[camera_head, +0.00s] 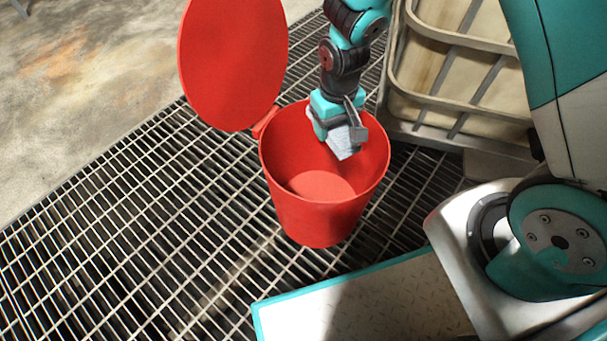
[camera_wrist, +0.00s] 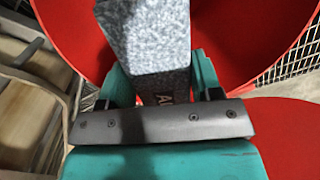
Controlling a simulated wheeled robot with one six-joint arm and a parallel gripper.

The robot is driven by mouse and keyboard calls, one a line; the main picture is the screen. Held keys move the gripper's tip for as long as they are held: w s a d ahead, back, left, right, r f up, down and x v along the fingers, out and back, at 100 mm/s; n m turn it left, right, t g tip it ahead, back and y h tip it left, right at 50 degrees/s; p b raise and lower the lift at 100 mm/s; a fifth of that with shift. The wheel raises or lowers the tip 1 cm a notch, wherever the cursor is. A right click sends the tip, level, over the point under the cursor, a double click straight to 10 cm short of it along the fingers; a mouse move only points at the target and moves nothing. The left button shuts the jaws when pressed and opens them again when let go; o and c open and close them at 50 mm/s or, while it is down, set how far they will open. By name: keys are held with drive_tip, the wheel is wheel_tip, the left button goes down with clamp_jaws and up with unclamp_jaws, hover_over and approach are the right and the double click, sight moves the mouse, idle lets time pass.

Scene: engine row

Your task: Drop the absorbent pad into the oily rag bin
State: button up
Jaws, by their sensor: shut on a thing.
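The oily rag bin (camera_head: 323,217) is a red bucket on the grating, with its round red lid (camera_head: 233,60) swung open at the back left. The inside of the bin looks empty. My gripper (camera_head: 341,135) points down over the bin's mouth, near its back right rim. It is shut on the absorbent pad (camera_head: 344,147), a grey speckled piece that hangs below the fingers over the opening. In the wrist view the pad (camera_wrist: 150,40) sits between the teal fingers, with red bin wall (camera_wrist: 225,45) around it.
A caged tank (camera_head: 460,60) with metal bars stands close behind the bin on the right. Open metal grating (camera_head: 130,215) lies to the left, with bare concrete floor (camera_head: 80,90) beyond it.

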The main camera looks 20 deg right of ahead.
wheel_tip(320, 180, down, 4)
drive_tip(key=b, duration=0.2)
drive_tip(key=shift+r+b, duration=0.25)
drive_tip(key=shift+b, duration=0.1)
drive_tip(key=shift+r, duration=0.1)
drive_tip(key=o, duration=1)
drive_tip(key=shift+r, duration=0.1)
wheel_tip(320, 180, up, 17)
drive_tip(key=p, duration=0.8)
drive_tip(key=shift+r+p, duration=0.15)
drive_tip(key=shift+p, duration=0.15)
